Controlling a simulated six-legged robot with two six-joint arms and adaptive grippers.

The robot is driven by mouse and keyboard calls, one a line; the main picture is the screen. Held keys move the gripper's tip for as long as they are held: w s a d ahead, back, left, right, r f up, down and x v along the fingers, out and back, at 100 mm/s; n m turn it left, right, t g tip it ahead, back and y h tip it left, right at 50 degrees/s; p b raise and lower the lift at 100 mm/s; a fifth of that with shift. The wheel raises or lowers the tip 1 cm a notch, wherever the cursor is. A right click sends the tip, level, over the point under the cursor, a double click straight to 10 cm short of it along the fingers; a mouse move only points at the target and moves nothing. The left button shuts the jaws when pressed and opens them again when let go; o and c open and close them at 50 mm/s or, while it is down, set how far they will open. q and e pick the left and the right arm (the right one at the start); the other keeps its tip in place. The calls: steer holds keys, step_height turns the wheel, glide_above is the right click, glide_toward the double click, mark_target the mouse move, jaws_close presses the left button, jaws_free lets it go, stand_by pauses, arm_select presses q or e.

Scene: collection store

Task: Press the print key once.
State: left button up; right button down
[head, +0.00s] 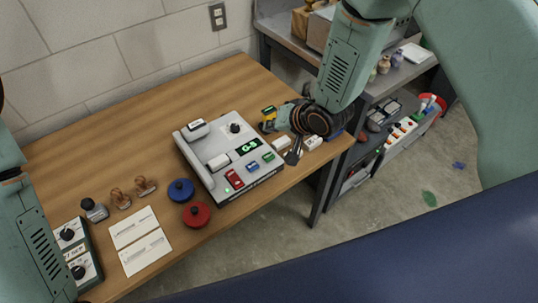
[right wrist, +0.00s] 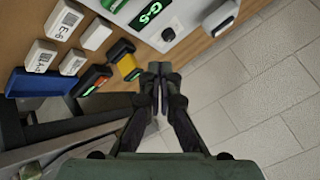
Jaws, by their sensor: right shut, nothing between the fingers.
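A grey label machine (head: 214,171) stands on the wooden table in the head view. Its lit display (head: 249,146) reads G-5 and also shows in the right wrist view (right wrist: 151,13). Along its front are a red key (head: 234,179), a blue key (head: 252,166) and a green key (head: 268,157); their lettering is too small to read. My right gripper (head: 269,126) is shut and empty, to the right of the machine and apart from the keys. Its closed fingertips show in the right wrist view (right wrist: 160,69). My left arm is at the left edge, its gripper out of frame.
A yellow item (right wrist: 128,67) and several white tags (right wrist: 63,20) lie close to my right gripper. A blue disc (head: 181,190) and a red disc (head: 196,214) lie before the machine. White cards (head: 146,251) lie front left. A grey shelf (head: 291,36) stands beyond the table.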

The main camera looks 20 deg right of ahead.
steer(key=b, duration=0.6)
glide_above(271, 157)
step_height(271, 157, down, 6)
steer(key=shift+f, duration=0.1)
step_height(271, 157, down, 2)
steer(key=shift+s+a+b, duration=0.1)
steer(key=shift+b, duration=0.6)
steer(key=shift+f, duration=0.2)
steer(key=shift+r, duration=0.1)
